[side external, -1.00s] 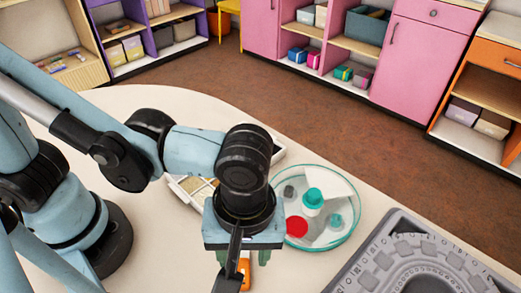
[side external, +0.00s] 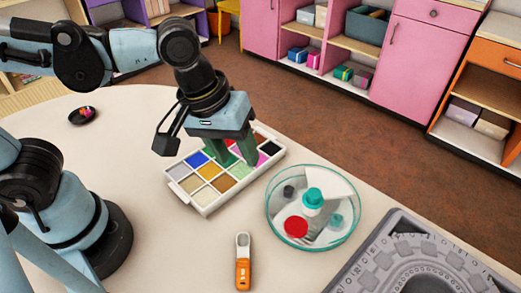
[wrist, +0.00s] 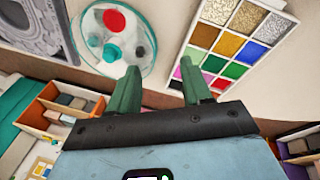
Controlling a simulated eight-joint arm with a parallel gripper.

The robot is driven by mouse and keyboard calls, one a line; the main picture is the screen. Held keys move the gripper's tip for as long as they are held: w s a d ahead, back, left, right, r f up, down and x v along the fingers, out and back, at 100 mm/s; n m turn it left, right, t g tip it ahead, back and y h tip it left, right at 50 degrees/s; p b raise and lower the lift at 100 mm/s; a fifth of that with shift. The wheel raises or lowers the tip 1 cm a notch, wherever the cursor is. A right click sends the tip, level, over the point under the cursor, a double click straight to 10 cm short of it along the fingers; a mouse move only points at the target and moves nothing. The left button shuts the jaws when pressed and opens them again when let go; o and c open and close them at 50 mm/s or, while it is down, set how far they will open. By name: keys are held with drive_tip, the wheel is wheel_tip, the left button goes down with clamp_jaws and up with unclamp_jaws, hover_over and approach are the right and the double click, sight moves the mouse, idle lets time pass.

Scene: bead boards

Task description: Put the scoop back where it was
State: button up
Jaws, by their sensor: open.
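The scoop (side external: 243,262), with an orange handle and a pale grey head, lies on the table in front of the bead tray in the side external view. Nothing is holding it, and I do not see it in the wrist view. My gripper (side external: 237,158) is open and empty, its green fingers pointing down over the far part of the bead tray (side external: 207,211). Whether the fingertips touch the tray I cannot tell. In the wrist view my gripper (wrist: 158,70) shows empty beside the tray (wrist: 190,38).
A round clear dish (side external: 323,247) holds a teal-capped bottle (side external: 313,200), a red disc (side external: 296,227) and small pieces. A grey board (side external: 375,265) lies at the lower right. A small dark dish (side external: 83,117) is at the left. Table around the scoop is clear.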

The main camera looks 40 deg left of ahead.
drive_tip(key=w+a+m+t+y, duration=0.1)
drive_tip(key=w+a+m+t, duration=0.2)
drive_tip(key=a, duration=1.1)
drive_tip(key=shift+r+m+t+y, duration=0.2)
drive_tip(key=shift+m+t+y, duration=0.1)
drive_tip(key=shift+m+t, duration=0.5)
drive_tip(key=shift+o, duration=0.4)
